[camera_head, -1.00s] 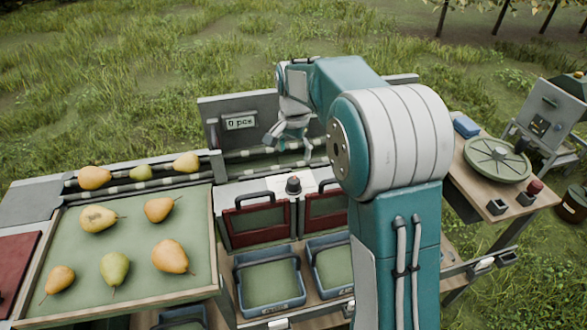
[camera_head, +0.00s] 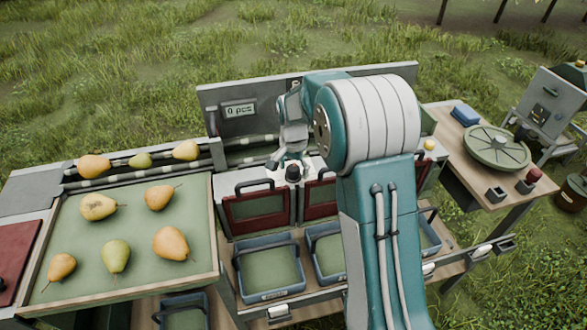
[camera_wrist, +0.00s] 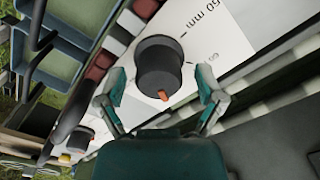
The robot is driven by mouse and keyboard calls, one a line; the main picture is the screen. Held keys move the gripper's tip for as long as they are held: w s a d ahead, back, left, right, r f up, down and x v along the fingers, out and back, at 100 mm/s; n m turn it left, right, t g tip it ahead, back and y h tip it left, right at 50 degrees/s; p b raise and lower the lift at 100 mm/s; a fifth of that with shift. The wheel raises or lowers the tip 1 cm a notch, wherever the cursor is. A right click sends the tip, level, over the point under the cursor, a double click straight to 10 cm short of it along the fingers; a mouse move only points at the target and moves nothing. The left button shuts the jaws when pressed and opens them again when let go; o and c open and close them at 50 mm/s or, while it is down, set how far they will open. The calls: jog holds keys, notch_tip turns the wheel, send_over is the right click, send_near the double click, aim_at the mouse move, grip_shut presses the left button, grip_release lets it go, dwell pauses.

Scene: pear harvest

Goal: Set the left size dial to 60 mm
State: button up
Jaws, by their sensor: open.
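The left size dial (camera_head: 292,173) is a dark round knob on a white plate beside the left red gate. In the wrist view the dial (camera_wrist: 158,62) sits between my gripper's open fingers, and its orange pointer (camera_wrist: 163,95) faces the bottom of the picture. A "50 mm" mark (camera_wrist: 203,14) and a partly readable "60" mark (camera_wrist: 213,56) are on the plate at upper right, away from the pointer. My gripper (camera_wrist: 159,78) is open, one finger on each side of the knob; contact cannot be told. In the head view my gripper (camera_head: 284,160) is just above the dial.
A second dark knob (camera_wrist: 78,138) shows at lower left in the wrist view. Red gates (camera_head: 257,210) and blue bins (camera_head: 268,274) are in front of the dial plate. Several pears lie on the green tray (camera_head: 137,235) at left. A display (camera_head: 239,110) reads "0 pcs".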

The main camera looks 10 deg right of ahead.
jog(key=c, duration=1.1)
jog(key=shift+c, duration=0.2)
jog(key=shift+n, duration=0.3)
jog(key=n, duration=0.5)
jog(key=shift+a+n, duration=0.1)
jog(key=shift+n, duration=0.2)
jog(key=n, duration=0.5)
jog(key=shift+n, duration=0.4)
